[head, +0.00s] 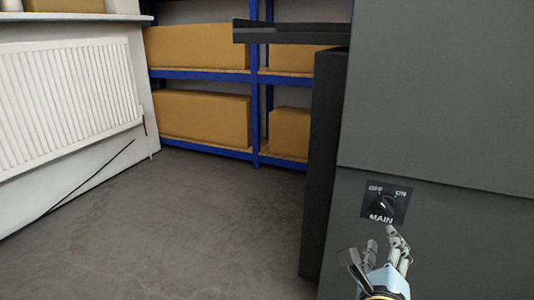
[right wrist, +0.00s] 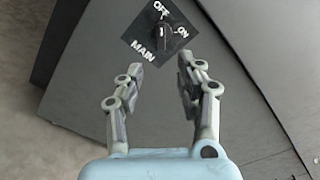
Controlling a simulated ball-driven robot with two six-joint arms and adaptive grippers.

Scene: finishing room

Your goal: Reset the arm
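My right gripper (head: 382,242) is at the lower right of the head view, just below a black rotary switch plate (head: 384,202) marked OFF, ON and MAIN. In the right wrist view, my right gripper (right wrist: 155,82) has its two fingers apart with nothing between them. The switch knob (right wrist: 166,32) shows beyond the fingertips; the right finger's tip appears close to it, and I cannot tell whether they touch. My left gripper is in neither view.
The switch sits on a large dark grey cabinet (head: 440,100) filling the right side. A dark ledge (head: 290,32) juts out at its upper left. Blue shelving (head: 200,75) with cardboard boxes (head: 200,117) stands behind. A white radiator (head: 65,85) is at left. The floor (head: 180,220) between is clear.

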